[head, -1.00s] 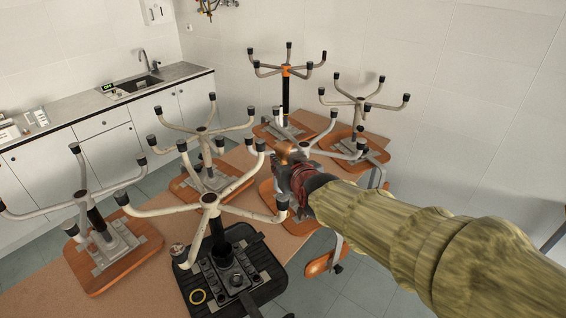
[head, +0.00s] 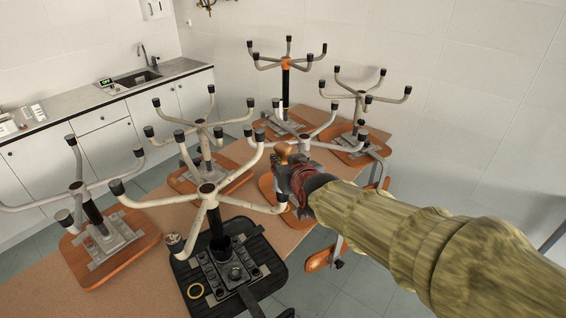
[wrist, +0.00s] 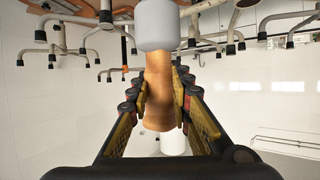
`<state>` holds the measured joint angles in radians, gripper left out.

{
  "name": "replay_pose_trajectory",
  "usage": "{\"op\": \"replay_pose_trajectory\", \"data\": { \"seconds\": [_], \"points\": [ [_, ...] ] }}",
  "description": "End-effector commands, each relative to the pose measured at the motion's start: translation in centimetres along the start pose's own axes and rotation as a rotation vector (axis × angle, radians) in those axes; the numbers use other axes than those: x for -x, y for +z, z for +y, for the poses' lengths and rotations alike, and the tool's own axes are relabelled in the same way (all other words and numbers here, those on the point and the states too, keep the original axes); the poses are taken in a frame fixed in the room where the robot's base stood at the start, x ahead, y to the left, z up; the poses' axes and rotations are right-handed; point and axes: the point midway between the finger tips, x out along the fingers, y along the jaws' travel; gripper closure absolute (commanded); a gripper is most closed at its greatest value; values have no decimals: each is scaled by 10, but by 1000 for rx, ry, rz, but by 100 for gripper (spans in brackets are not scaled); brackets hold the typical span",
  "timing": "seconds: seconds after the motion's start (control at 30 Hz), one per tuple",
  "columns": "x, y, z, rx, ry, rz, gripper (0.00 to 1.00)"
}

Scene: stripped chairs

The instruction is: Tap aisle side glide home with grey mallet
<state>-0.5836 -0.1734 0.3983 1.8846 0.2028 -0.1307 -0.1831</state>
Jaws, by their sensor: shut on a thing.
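Several upturned chairs show white legs with black glides at their ends. I cannot tell which glide is the aisle side one. In the wrist view my gripper (wrist: 160,100) is shut on the mallet's orange-brown part (wrist: 158,90). A grey cylindrical end (wrist: 163,25) is at the top, and a pale cylinder (wrist: 173,143) shows below. In the head view the mallet is mostly hidden by my gripper.
The chairs stand on a brown table (head: 140,250). A chair with an orange leg collar (head: 287,64) is at the back. A counter with a sink (head: 128,80) is at left. Open floor (head: 350,285) lies right of the table.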

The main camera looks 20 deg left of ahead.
Motion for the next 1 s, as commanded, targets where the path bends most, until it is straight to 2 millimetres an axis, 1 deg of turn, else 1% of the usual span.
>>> {"op": "replay_pose_trajectory", "data": {
  "seconds": [0.5,0.87,1.0],
  "points": [
    [14,-33,0,1,0,4,100],
    [14,-34,0,0,0,3,100],
    [16,-39,0,0,0,4,100]
  ]
}}
